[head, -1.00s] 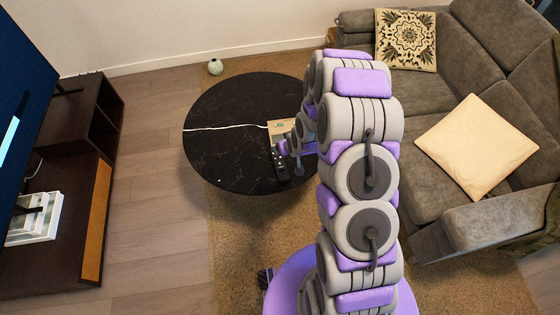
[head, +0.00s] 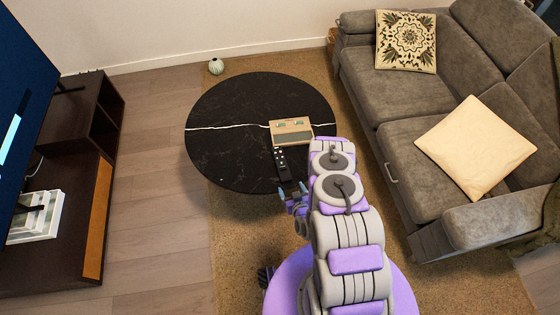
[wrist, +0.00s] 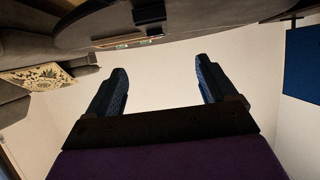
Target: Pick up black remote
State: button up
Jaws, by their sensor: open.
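The black remote (head: 282,163) lies on the black round table (head: 225,165), near the table's front right edge. My gripper (head: 294,197) is just in front of that edge, close to the near end of the remote and apart from it. In the wrist view my gripper (wrist: 160,66) has its two dark fingers spread wide with nothing between them. At the top of the wrist view a dark block, apparently the remote (wrist: 150,17), shows at the underside-up table (wrist: 90,25), beyond the fingers.
A tan box-like device (head: 291,125) sits behind the remote on the table. A grey sofa (head: 405,100) with cushions stands at the right, a dark TV cabinet (head: 85,170) at the left. The left of the tabletop is clear.

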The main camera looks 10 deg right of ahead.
jog(key=s, duration=0.2)
jog(key=b, duration=0.2)
send_near(284, 169)
jog(key=shift+t, duration=0.3)
jog(key=w+f, duration=0.1)
jog(key=w, duration=0.1)
jog(key=w+a+f, duration=0.1)
jog(key=shift+w+a+f, duration=0.1)
jog(key=shift+w+f, duration=0.15)
jog(key=shift+w, duration=0.1)
jog(key=shift+w+d+f, duration=0.1)
jog(key=shift+w+f, duration=0.05)
jog(key=shift+w, duration=0.3)
jog(key=shift+w+d+f, duration=0.1)
jog(key=shift+w+f, duration=0.05)
jog(key=shift+w, duration=0.3)
jog(key=b+x, duration=0.2)
jog(key=x, duration=0.2)
jog(key=shift+w, duration=0.2)
jog(key=shift+c, duration=0.3)
jog(key=c, duration=1.1)
jog(key=shift+r, duration=0.15)
